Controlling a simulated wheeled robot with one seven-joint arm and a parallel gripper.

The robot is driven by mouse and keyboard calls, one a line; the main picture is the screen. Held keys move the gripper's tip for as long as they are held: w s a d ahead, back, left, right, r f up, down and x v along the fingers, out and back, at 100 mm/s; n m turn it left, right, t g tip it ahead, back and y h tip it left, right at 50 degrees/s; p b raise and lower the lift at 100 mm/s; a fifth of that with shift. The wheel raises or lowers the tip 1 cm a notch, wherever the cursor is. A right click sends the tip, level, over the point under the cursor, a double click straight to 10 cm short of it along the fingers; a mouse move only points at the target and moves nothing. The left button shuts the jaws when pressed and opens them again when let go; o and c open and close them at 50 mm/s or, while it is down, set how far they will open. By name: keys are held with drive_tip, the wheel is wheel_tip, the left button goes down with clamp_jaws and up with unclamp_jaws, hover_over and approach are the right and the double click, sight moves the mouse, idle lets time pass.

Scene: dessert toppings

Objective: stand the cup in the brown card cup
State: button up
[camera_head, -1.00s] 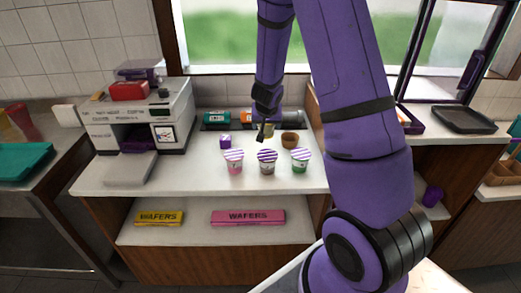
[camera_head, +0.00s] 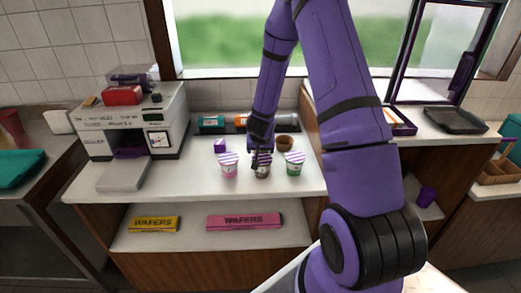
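Three small cups with purple-and-white striped tops stand in a row on the white counter: a pink one (camera_head: 228,168), a dark brownish one (camera_head: 263,171) in the middle and a green one (camera_head: 294,165). The brown card cup (camera_head: 285,143) stands behind the row, between the middle and green cups. My gripper (camera_head: 259,162) points down at the middle cup and covers part of its top. Its fingers are small and dark, so I cannot tell whether they are open, or touch the cup.
A small purple box (camera_head: 220,146) stands behind the pink cup. A teal roll (camera_head: 210,122) and an orange roll (camera_head: 243,120) lie at the back. A grey machine (camera_head: 133,130) is on the left. Wafer boxes (camera_head: 243,222) lie on the shelf below. The counter front is clear.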

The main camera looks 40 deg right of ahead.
drive_tip(key=shift+f, duration=0.3)
drive_tip(key=o, duration=1)
